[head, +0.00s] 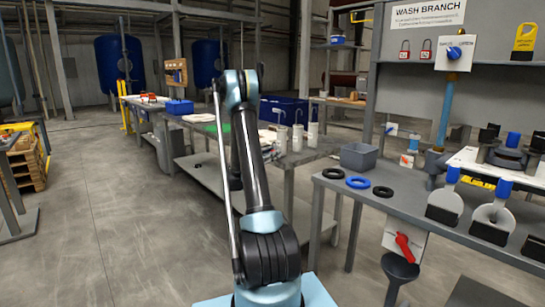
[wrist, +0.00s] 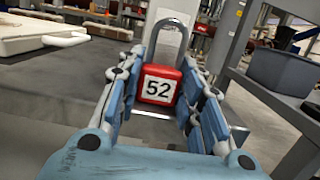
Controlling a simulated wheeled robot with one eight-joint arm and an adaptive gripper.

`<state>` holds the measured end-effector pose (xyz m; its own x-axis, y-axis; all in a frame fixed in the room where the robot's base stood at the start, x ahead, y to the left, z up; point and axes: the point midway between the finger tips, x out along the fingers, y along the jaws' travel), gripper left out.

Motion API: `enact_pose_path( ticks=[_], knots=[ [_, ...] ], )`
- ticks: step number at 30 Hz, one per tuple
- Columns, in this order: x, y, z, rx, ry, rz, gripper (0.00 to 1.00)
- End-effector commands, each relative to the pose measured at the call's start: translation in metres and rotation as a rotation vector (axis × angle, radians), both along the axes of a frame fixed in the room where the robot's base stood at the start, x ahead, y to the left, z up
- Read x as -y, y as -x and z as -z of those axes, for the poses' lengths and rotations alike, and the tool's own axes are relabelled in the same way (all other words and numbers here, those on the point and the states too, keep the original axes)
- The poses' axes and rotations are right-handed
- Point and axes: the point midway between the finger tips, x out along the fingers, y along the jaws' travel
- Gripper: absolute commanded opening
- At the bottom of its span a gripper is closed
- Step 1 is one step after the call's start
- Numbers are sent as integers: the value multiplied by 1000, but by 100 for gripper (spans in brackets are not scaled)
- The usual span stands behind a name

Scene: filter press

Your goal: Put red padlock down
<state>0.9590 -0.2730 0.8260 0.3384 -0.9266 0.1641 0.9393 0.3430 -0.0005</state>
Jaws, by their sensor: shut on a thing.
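A red padlock (wrist: 160,84) with a white label reading 52 and a grey shackle sits between the fingers of my gripper (wrist: 162,90) in the wrist view. The gripper is shut on its body, and the shackle points up. The padlock looks held up in the air, with a grey surface below and behind it. In the head view my arm hides the gripper and this padlock. Two other red padlocks (head: 404,50) (head: 426,50) hang on the grey board under the WASH BRANCH sign (head: 428,14).
A grey bin (head: 359,156) stands on the right bench, near black and blue rings (head: 358,182); it also shows in the wrist view (wrist: 290,70). A long grey table (head: 300,155) carries white bottles. A white tray (wrist: 30,35) is at left.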

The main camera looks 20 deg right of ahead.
Motion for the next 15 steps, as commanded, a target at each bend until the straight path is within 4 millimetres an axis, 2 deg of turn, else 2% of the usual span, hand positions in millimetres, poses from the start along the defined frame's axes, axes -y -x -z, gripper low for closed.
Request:
enact_pose_path(
  ticks=[12,13,15],
  knots=[
    [0,0,16,-2,-11,3,0],
    [0,-1,17,-4,-11,3,40],
    [0,-2,19,-5,-11,3,53]
  ],
)
